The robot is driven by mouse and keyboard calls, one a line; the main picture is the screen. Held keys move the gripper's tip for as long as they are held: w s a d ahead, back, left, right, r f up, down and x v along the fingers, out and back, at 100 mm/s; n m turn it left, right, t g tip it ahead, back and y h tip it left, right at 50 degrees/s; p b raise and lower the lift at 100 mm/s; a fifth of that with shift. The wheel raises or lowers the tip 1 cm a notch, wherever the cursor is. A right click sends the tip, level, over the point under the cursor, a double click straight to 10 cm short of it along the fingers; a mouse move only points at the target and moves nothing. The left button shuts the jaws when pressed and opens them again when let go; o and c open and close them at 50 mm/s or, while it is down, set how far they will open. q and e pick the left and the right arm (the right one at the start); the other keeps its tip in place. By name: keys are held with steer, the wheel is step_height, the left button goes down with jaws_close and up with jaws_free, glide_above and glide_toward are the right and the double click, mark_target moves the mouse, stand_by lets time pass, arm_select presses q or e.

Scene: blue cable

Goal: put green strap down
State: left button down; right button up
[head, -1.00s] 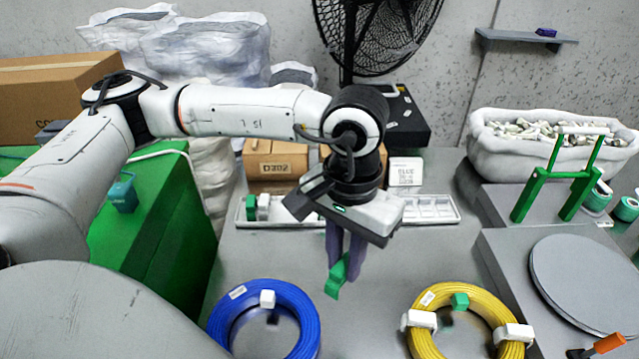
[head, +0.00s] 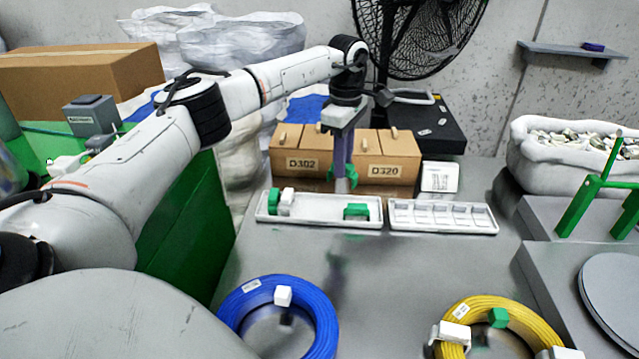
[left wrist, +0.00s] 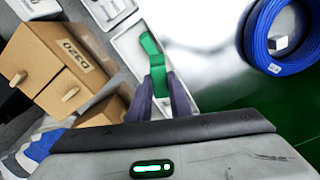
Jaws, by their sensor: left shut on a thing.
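My right gripper is not in view.
A green clip (head: 274,199) and a white clip (head: 287,203) lie at the tray's left end. A second white tray (head: 443,217) with compartments is to the right. Cardboard boxes (head: 345,157) stand behind. Blue cable (head: 325,317) and yellow cable (head: 530,320) coils lie in front.

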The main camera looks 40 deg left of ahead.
arm_select(q)
steer(key=a+f+n+b, duration=0.1)
steer(key=a+f+n, duration=0.1)
steer(key=a+n, duration=0.3)
steer(key=shift+s+a+f+b, duration=0.1)
steer(key=shift+a+f+b, duration=0.1)
steer(key=shift+f, duration=1.5)
steer(key=shift+s+a+f+b, duration=0.1)
steer(key=shift+a+f, duration=0.1)
steer(key=shift+f, duration=1.5)
steer(key=shift+s+a+f+b, duration=0.1)
steer(key=shift+a+f, duration=0.1)
steer(key=shift+f, duration=1.5)
steer(key=shift+f, duration=0.1)
steer(key=shift+f, duration=0.2)
steer(key=c, duration=1.6)
jaws_free()
steer(key=shift+r, duration=0.1)
